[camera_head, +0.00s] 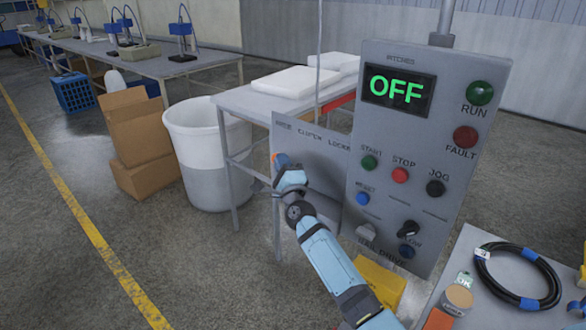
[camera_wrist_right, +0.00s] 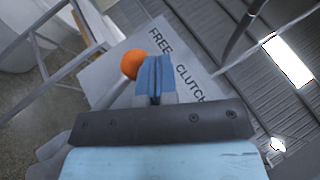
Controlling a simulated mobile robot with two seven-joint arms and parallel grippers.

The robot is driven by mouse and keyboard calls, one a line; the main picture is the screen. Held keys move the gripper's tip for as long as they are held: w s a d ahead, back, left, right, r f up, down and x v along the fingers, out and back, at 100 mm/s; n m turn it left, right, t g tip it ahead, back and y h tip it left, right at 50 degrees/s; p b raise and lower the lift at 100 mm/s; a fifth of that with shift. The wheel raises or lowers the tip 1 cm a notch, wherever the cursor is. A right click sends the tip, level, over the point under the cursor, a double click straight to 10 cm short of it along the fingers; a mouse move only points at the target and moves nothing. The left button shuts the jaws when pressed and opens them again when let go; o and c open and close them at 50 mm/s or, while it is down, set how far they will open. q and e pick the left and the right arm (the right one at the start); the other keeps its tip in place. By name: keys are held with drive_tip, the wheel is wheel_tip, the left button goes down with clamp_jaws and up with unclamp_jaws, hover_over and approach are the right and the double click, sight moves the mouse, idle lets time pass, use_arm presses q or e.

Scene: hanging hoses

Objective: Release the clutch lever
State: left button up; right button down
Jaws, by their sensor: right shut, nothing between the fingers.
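The clutch lever shows as an orange ball knob (camera_wrist_right: 133,64) in the right wrist view. In the head view only a sliver of orange (camera_head: 274,158) shows beside my fingers; the lever's shaft is hidden. The grey clutch plate (camera_head: 325,160) carries the words "CLUTCH" and "LOCKED"; in the wrist view (camera_wrist_right: 180,62) it reads "FREE CLUTCH". My right gripper (camera_head: 280,161) is at the plate's left part, by the "FREE" end. It is shut and empty, its blue fingers (camera_wrist_right: 153,78) right beside the knob; I cannot tell if they touch. My left gripper is not in view.
The control panel (camera_head: 418,220) right of the plate has a display (camera_head: 399,91) reading "OFF", with buttons and lamps. A white bin (camera_head: 200,160) and a table (camera_head: 234,98) stand behind. A grey cart (camera_head: 475,311) with a coiled black hose (camera_head: 483,270) is at the lower right.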

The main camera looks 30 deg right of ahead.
use_arm(q)
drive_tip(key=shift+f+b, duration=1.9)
drive_tip(key=shift+b, duration=0.05)
use_arm(e)
drive_tip(key=w+a+f, duration=0.2)
drive_tip(key=w+a, duration=0.1)
drive_tip(key=w, duration=0.4)
drive_tip(key=shift+f+n+g+y, duration=0.2)
drive_tip(key=shift+n+g+y, duration=0.1)
drive_tip(key=shift+g, duration=0.1)
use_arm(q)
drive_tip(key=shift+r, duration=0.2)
use_arm(e)
drive_tip(key=shift+r, duration=0.1)
